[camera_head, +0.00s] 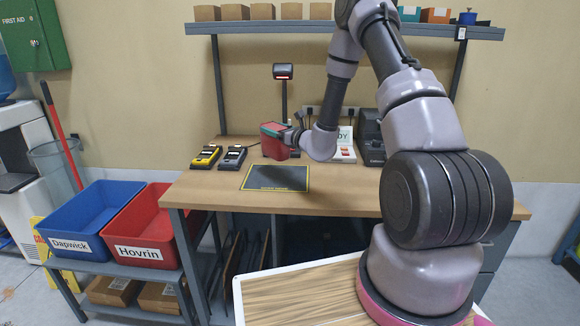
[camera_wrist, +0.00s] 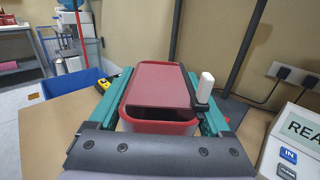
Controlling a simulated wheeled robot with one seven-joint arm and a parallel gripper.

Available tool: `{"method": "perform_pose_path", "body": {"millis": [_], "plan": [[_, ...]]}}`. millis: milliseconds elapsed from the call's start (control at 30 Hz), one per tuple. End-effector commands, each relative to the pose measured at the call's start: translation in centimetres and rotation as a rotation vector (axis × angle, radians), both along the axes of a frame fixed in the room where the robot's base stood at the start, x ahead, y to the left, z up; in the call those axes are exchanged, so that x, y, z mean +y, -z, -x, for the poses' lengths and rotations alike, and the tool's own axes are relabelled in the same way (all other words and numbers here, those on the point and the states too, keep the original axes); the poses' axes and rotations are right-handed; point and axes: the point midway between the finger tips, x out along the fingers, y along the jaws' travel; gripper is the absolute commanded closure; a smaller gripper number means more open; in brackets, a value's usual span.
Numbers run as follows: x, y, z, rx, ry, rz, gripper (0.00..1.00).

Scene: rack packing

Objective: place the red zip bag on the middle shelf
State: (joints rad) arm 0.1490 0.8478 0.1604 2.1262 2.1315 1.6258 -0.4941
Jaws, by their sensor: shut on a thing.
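The red zip bag (camera_head: 274,148) is a boxy red item, held above the workbench near the dark mat. In the wrist view the bag (camera_wrist: 163,82) fills the middle, with a dull red top face, a dark band and a brighter red rim. My gripper (camera_head: 272,131) is shut on it. Its teal fingers, also in the wrist view (camera_wrist: 160,100), lie along the bag's two sides. A long shelf (camera_head: 330,28) above the bench carries several small boxes. I cannot make out a three-level rack, so which shelf is the middle one is unclear.
The workbench (camera_head: 345,200) holds a black mat (camera_head: 276,178), a yellow handheld device (camera_head: 206,157), a dark one (camera_head: 233,157) and a scanner on a post (camera_head: 284,71). A blue bin (camera_head: 85,215) and a red bin (camera_head: 140,230) stand left. A display unit (camera_wrist: 292,140) is close right.

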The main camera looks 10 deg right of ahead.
Motion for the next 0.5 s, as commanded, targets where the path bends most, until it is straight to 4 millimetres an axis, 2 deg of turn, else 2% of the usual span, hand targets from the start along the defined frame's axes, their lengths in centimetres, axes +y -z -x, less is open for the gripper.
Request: {"method": "perform_pose_path", "body": {"millis": [33,133,367,500], "plan": [[0.0,1.3,0.0,0.005,0.000,-0.002,1.00],[0.0,3.0,0.0,0.005,0.001,-0.002,1.00],[-0.1,4.9,0.0,0.000,0.002,-0.001,1.00],[0.0,6.9,0.1,0.003,0.002,-0.002,1.00]]}}
